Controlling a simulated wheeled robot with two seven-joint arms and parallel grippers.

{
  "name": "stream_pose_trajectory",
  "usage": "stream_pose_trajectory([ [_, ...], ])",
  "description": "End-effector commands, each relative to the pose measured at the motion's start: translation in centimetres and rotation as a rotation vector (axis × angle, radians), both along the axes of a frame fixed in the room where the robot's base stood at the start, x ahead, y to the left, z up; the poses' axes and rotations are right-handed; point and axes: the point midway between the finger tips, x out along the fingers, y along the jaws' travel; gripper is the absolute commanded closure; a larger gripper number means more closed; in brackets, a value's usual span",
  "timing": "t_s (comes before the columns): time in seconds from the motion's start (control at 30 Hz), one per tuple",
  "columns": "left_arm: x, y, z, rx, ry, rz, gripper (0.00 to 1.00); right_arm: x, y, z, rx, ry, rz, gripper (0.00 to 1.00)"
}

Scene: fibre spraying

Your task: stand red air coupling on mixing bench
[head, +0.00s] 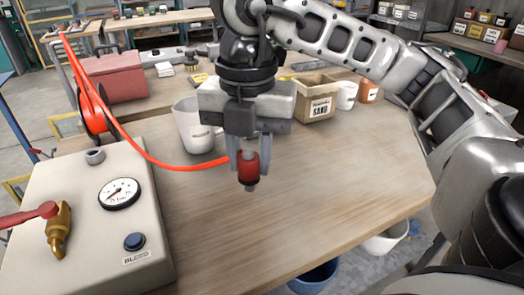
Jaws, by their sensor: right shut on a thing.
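The red air coupling (248,167) is a short red cylinder with a grey tip pointing down. My right gripper (248,160) is shut on it and holds it upright over the wooden mixing bench (330,190). Whether its tip touches the bench top cannot be told. My left gripper is not in view.
A white bucket (191,127) and a sand box (316,97) stand behind the gripper. The bench's front and right are clear.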

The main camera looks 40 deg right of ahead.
Motion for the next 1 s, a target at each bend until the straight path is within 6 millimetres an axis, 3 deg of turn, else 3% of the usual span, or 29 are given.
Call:
stream_pose_trajectory([
  [0.2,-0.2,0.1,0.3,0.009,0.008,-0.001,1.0,5.0,-2.5,-2.4,-0.003,0.003,-0.004,0.96],
  [0.4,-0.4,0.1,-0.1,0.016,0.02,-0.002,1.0,7.4,-3.6,-6.0,-0.002,0.002,0.0,0.96],
  [0.7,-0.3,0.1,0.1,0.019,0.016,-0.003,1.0,9.2,-4.4,-8.4,-0.001,0.002,0.002,0.96],
  [0.9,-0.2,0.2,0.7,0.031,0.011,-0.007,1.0,9.1,-4.3,-11.0,-0.002,0.001,0.003,0.96],
  [1.0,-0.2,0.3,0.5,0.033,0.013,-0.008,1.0,9.1,-4.3,-11.3,0.0,-0.001,0.003,0.96],
])
